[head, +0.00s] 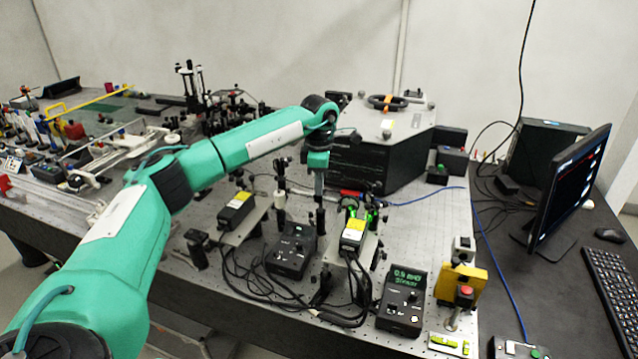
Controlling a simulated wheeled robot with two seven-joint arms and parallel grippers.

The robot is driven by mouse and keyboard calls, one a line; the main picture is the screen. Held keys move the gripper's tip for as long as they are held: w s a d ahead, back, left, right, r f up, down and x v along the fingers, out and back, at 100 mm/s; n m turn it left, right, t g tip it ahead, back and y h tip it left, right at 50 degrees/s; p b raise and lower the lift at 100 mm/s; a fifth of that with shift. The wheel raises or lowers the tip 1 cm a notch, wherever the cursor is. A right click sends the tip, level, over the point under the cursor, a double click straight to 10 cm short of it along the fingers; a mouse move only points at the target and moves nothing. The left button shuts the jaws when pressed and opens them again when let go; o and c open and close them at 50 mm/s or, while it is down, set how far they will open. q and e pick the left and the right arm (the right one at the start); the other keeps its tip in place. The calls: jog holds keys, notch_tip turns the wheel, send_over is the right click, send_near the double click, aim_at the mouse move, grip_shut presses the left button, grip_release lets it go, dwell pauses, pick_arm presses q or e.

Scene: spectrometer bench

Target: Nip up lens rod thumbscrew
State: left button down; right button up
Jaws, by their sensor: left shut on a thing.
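My left arm reaches across the bench from the lower left, and its wrist points down over the middle of the optical table. My left gripper (319,208) is shut at a small dark post among the optics, on what appears to be the lens rod thumbscrew. The thumbscrew itself is too small and too covered by the fingers to make out. Just right of the gripper stand optic mounts with a green glow (351,212). Another dark post mount (280,197) stands just left of it. My right gripper is not in view.
Yellow-topped black laser boxes (353,234) and (236,208), a black control box (292,249) and a lit sensor readout box (402,300) stand close by with loose cables. A large black chamber (375,160) is behind. A monitor (570,185) stands at right.

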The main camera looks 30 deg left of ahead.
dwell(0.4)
pick_arm(q)
jog(key=c, duration=1.4)
grip_release()
notch_tip(320, 180, up, 14)
jog(key=b, duration=0.2)
jog(key=shift+f+b, duration=0.1)
jog(key=shift+b, duration=0.25)
